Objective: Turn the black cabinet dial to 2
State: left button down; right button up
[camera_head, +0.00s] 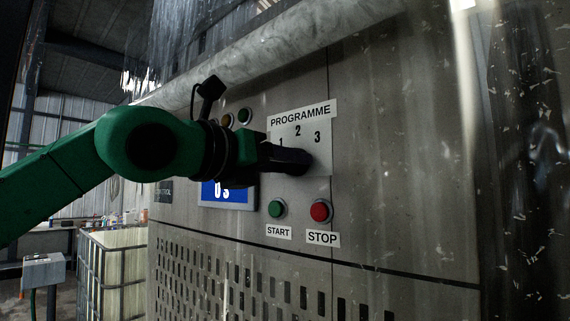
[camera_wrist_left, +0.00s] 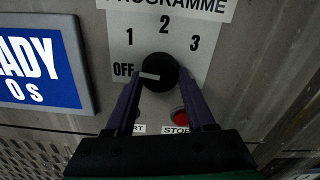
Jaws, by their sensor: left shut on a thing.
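The black dial (camera_wrist_left: 159,72) sits on the white PROGRAMME plate (camera_wrist_left: 201,55) on the cabinet front. In the left wrist view its white pointer mark points left, to OFF; the numbers 1, 2 and 3 arc above it. My left gripper (camera_wrist_left: 162,87) is shut on the dial, with one finger on each side of it. In the head view my left gripper (camera_head: 303,161) reaches the plate (camera_head: 316,117) from the left and hides the dial and the OFF mark. My right gripper is not in view.
A green START button (camera_head: 278,209) and a red STOP button (camera_head: 321,211) sit just below the plate. A blue display (camera_head: 240,193) is to its left, partly behind my arm. A caged container (camera_head: 112,262) stands at lower left.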

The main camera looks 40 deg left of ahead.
pick_arm(q)
jog(key=shift+a+r+m+p, duration=0.15)
jog(key=shift+m+p, duration=0.1)
jog(key=shift+m, duration=3.8)
jog(key=shift+a+r+m+p, duration=0.1)
jog(key=shift+m+p, duration=0.15)
jog(key=shift+m, duration=3.8)
jog(key=shift+c, duration=1.2)
grip_release()
jog(key=shift+w+f, duration=0.1)
